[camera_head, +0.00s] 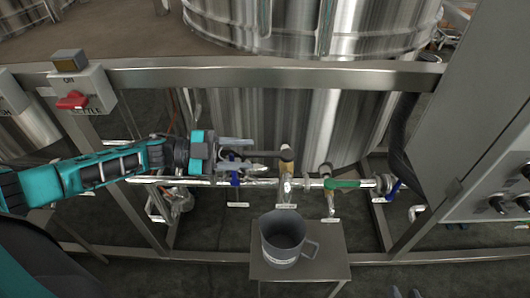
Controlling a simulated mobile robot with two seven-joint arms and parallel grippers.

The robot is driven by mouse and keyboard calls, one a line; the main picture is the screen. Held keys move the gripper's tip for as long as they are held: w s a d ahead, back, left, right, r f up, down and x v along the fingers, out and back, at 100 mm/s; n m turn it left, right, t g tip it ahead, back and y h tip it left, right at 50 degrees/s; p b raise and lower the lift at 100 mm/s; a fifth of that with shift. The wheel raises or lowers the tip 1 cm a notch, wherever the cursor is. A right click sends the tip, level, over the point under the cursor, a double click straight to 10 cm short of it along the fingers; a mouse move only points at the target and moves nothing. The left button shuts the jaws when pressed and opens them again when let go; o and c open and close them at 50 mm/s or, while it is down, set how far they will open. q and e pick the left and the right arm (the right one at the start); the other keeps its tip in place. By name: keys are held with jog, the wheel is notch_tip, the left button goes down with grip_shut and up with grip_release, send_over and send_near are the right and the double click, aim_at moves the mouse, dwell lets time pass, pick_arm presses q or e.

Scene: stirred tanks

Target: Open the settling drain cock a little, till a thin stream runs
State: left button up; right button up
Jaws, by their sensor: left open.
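My left gripper (254,154) reaches in from the left, above the pipe. Its two fingers are apart, pointing right, with nothing seen between them. Several valves sit along the silver pipe (260,183): a blue-handled one (235,179) just below the gripper, a tan-handled one (286,165) just right of the fingertips, and a green-handled one (343,184) further right. Their small white tags are too small to read, so I cannot tell which is the settling drain cock. I can make out no stream.
A grey jug (283,242) stands on a small metal stand (327,262) below the pipe. A steel frame rail (230,77) crosses above the gripper, before a large tank (330,118). A switch box (95,90) is left, a control cabinet (472,140) right.

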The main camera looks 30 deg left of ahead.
aim_at(264, 152)
pick_arm(q)
jog(key=x, duration=0.5)
jog(key=shift+w+d, duration=0.1)
jog(key=shift+d, duration=0.05)
grip_shut()
dwell(0.5)
